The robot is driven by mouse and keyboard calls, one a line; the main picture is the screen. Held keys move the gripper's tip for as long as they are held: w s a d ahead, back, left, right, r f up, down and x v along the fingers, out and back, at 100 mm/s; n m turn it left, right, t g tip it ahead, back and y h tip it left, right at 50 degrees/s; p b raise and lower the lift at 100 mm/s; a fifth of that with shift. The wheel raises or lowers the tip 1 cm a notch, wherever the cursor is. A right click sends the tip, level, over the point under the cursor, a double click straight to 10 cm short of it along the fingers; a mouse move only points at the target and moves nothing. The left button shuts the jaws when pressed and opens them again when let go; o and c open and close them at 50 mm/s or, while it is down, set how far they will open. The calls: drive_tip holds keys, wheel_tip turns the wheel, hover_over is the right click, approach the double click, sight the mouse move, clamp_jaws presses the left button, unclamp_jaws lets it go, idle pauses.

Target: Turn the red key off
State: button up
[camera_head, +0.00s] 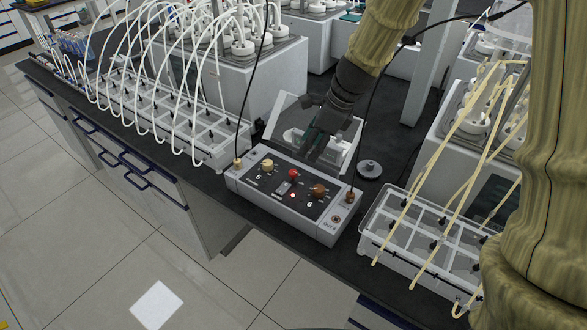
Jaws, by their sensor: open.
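A grey control box (243,188) with a dark top panel sits near the front edge of the black bench. Its panel carries a cream knob (267,165) on the left, a red key or knob (293,174) in the middle and a brown knob (319,190) on the right. A small red light (293,196) glows just below the red one. My gripper (311,143) is open and empty, behind and above the box's back edge, up and to the right of the red key. It appears apart from the key. The exact fingertip height is hard to tell.
A white rack (228,147) with arched white tubes stands to the left. A clear-topped tray (408,244) with yellowish tubes stands to the right. Black cables rise from the box's two ends. A grey disc (369,170) lies behind the box.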

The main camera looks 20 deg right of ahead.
sight(295, 171)
drive_tip(key=shift+p+x, duration=0.75)
drive_tip(key=shift+x, duration=4.45)
clamp_jaws()
